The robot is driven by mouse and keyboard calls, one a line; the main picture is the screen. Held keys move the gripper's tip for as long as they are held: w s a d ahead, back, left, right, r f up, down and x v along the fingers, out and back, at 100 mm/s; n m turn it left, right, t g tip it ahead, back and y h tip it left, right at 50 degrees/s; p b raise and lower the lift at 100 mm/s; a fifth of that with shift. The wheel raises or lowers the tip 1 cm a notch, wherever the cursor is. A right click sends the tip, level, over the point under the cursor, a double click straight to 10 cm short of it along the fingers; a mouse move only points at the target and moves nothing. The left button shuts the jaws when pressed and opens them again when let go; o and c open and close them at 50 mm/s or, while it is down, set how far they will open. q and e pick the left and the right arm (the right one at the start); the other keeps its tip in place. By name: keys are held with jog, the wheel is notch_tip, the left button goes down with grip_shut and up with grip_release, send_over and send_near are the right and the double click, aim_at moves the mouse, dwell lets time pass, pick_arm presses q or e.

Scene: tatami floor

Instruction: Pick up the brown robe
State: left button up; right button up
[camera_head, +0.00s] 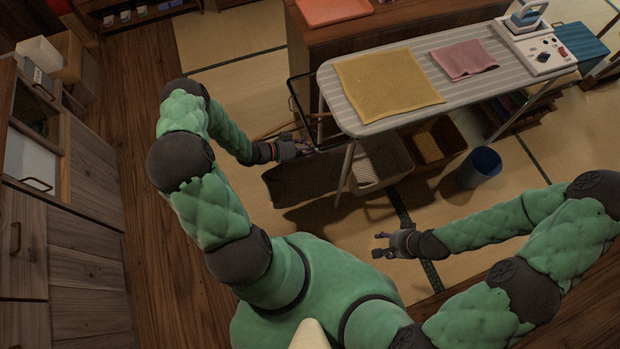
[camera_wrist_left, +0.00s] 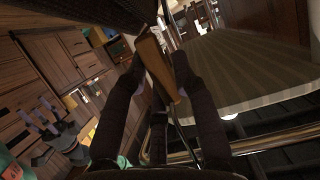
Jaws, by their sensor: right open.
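A dark brown cloth, which looks like the brown robe (camera_head: 305,184), hangs low left of the ironing board in the head view. Dark woven cloth also fills the upper left of the left wrist view (camera_wrist_left: 85,30). My left gripper (camera_head: 304,147) is at the top of this cloth, beside the board's left end. In the left wrist view a wooden bar (camera_wrist_left: 152,62), perhaps a hanger, lies between its two fingers (camera_wrist_left: 157,68). I cannot tell whether they press on it. My right gripper (camera_head: 380,245) is open and empty, low over the tatami.
The ironing board (camera_head: 388,122) carries a yellow cloth (camera_head: 388,84), a pink cloth (camera_head: 464,60) and an iron (camera_head: 526,18). Baskets (camera_head: 435,142) and a blue bin (camera_head: 481,167) stand below and beside it. Wooden cabinets (camera_head: 70,225) line the left.

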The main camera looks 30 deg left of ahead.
aim_at(310, 144)
pick_arm(q)
grip_shut()
jog(key=shift+r, duration=0.2)
jog(key=shift+r+p, duration=0.7)
jog(key=shift+r, duration=0.8)
jog(key=shift+a+r, duration=0.15)
jog(key=shift+r, duration=0.05)
jog(key=s+a+p, duration=0.2)
jog(key=s+a, duration=0.9)
jog(key=s, duration=0.2)
jog(key=shift+s+a, duration=0.25)
jog(key=shift+s, duration=0.1)
jog(key=shift+f, duration=0.1)
